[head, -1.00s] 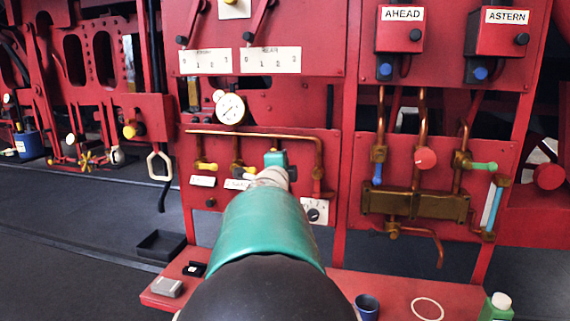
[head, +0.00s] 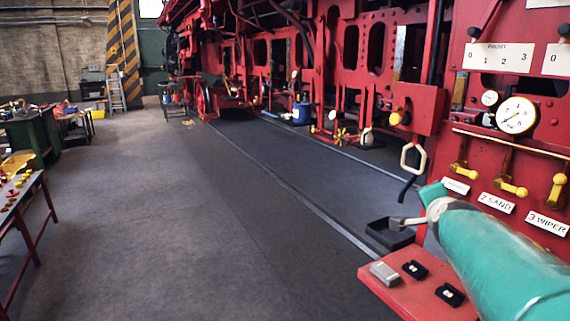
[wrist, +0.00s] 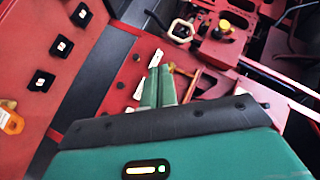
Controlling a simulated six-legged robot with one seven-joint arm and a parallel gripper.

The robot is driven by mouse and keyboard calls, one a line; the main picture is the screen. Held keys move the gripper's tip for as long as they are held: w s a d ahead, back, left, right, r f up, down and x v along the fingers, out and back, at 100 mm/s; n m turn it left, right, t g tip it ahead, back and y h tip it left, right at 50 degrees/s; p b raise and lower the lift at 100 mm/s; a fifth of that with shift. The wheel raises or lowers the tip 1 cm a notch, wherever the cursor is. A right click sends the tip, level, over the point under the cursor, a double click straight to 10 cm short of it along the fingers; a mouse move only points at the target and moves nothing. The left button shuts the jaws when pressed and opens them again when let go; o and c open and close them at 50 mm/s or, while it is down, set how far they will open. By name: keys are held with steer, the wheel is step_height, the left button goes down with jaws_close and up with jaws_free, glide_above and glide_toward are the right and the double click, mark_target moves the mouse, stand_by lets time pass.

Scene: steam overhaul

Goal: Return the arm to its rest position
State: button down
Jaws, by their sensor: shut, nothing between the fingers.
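My gripper (wrist: 158,88) shows in the wrist view with its two green fingers together and nothing between them. It points over the red panel with white labels, and I cannot tell its exact distance from the panel. In the head view, my teal arm reaches in from the lower right, in front of the red panel (head: 548,140). The gripper itself is not clear there.
A red shelf (head: 408,300) at the lower right holds a grey block (head: 385,272) and small black switches. A black tray (head: 388,236) lies beyond it. A pressure gauge (head: 516,115) and yellow valve handles are close to my arm. The grey floor (head: 190,220) at left is open.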

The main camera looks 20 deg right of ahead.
steer(key=s+a+f+n+y, duration=0.15)
steer(key=a+n, duration=0.25)
steer(key=a, duration=0.4)
steer(key=w+a+f+n+g+y, duration=0.1)
steer(key=a+f+n+y, duration=0.2)
steer(key=a, duration=0.4)
steer(key=s+a+f+n+y, duration=0.1)
steer(key=a+f+n+y, duration=0.25)
steer(key=a, duration=0.45)
steer(key=s+a+f+n+g, duration=0.4)
steer(key=s+a+f+n, duration=0.2)
steer(key=s+a, duration=0.5)
steer(key=n, duration=0.2)
steer(key=shift+n+g+y, duration=0.3)
steer(key=shift+n+g, duration=0.05)
steer(key=shift+g, duration=0.05)
steer(key=shift+d+f, duration=0.1)
steer(key=shift+d, duration=0.1)
